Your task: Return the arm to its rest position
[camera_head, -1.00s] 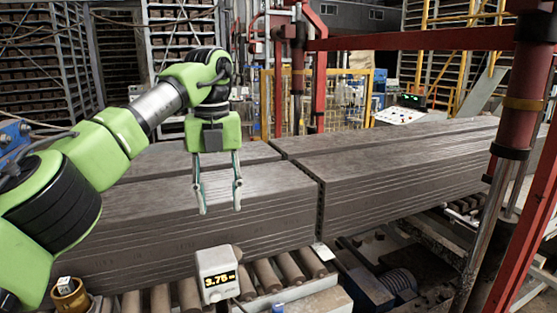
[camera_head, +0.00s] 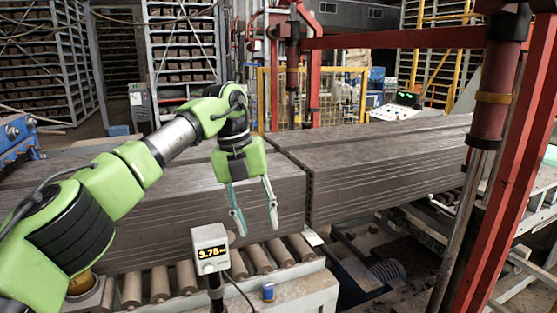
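My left arm comes in from the left, and its gripper (camera_head: 256,219) points down in front of the near side of a dark grey brick stack (camera_head: 165,225). The two fingers are apart, with nothing between them. The fingertips hang above and right of a small white display box (camera_head: 210,248) reading about 3.75. I cannot tell the exact gap between fingers and stack. My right gripper is not in view.
A second brick stack (camera_head: 390,170) lies to the right. Red posts and a beam (camera_head: 400,39) frame the right side. Rollers (camera_head: 258,258) run below the stacks. A yellow fence (camera_head: 335,90) stands behind.

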